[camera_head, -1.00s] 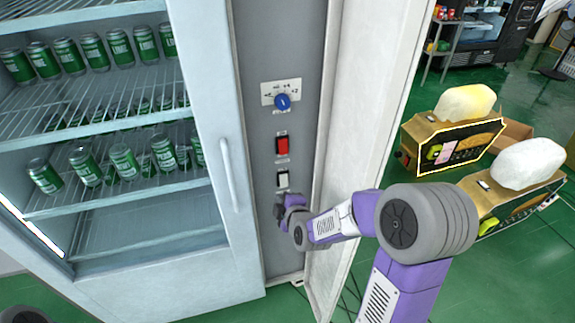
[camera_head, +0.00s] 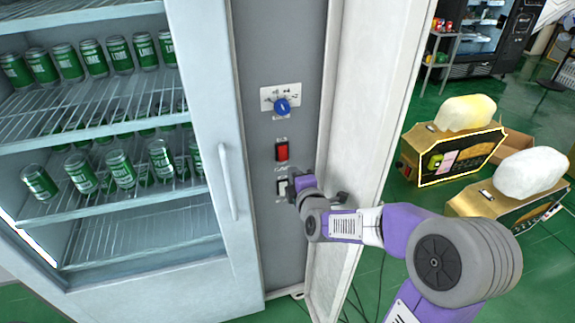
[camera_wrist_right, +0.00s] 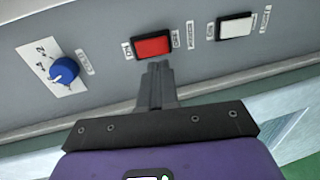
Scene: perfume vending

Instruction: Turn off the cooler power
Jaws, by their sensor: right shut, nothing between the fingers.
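The cooler's grey control panel (camera_head: 282,60) carries a blue knob (camera_head: 282,106), a red rocker switch (camera_head: 282,151) below it and a white switch (camera_head: 282,187) lowest. My right gripper (camera_head: 292,184) is at the white switch's height and partly covers it in the head view. In the right wrist view my right gripper (camera_wrist_right: 158,68) is shut and empty. Its tips show just beside the red switch (camera_wrist_right: 152,47); I cannot tell whether they touch the panel. The white switch (camera_wrist_right: 235,26) and blue knob (camera_wrist_right: 64,70) lie to either side. My left gripper is not in view.
Gold boxes (camera_head: 450,155) stand on the green floor at right.

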